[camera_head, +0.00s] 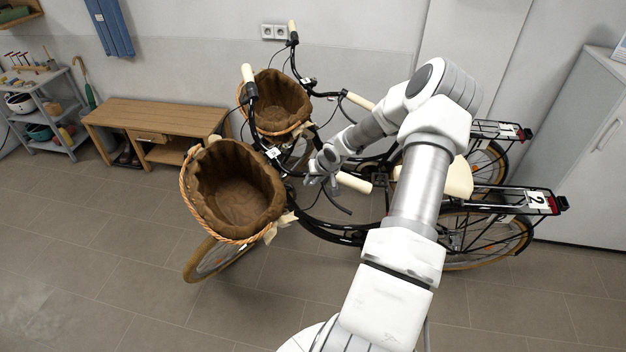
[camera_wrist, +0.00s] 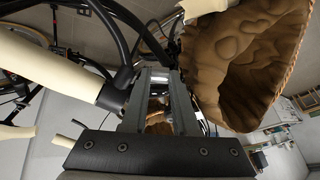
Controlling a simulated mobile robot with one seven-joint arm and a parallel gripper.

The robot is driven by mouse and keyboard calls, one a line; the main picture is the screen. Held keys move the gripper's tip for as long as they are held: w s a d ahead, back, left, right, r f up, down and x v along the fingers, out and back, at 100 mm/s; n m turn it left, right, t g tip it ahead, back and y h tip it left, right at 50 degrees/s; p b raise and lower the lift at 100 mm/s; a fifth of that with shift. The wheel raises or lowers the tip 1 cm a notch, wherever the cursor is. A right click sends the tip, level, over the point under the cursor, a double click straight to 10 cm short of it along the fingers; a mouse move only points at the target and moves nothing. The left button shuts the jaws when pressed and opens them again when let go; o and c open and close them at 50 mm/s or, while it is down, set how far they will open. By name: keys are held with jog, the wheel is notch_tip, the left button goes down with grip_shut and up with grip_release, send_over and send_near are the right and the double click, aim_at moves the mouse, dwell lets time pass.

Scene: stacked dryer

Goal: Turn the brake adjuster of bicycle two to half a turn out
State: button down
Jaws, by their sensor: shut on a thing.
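Bicycle two is the nearer black bicycle, with a number 2 plate (camera_head: 535,200) on its rear rack. Its brown-lined wicker basket (camera_head: 235,190) is at the front and also fills the upper right of the wrist view (camera_wrist: 245,50). Its near cream handlebar grip (camera_head: 353,182) is beside my gripper (camera_head: 322,178); a cream grip also shows at left in the wrist view (camera_wrist: 45,70). My gripper's two fingers (camera_wrist: 156,75) reach in beside the black handlebar and are shut on a small part, taken as the brake adjuster, which the fingers mostly hide.
A second bicycle, with its own basket (camera_head: 275,102) and rear plate (camera_head: 510,131), stands close behind. A wooden bench (camera_head: 155,120) and a grey shelf (camera_head: 45,110) are at back left. A grey cabinet (camera_head: 590,150) is at right. The tiled floor (camera_head: 100,270) at front left is clear.

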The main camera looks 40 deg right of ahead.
jog(key=c, duration=0.7)
grip_release()
jog(key=v, duration=1.7)
jog(key=shift+d+r, duration=0.1)
jog(key=shift+r, duration=0.1)
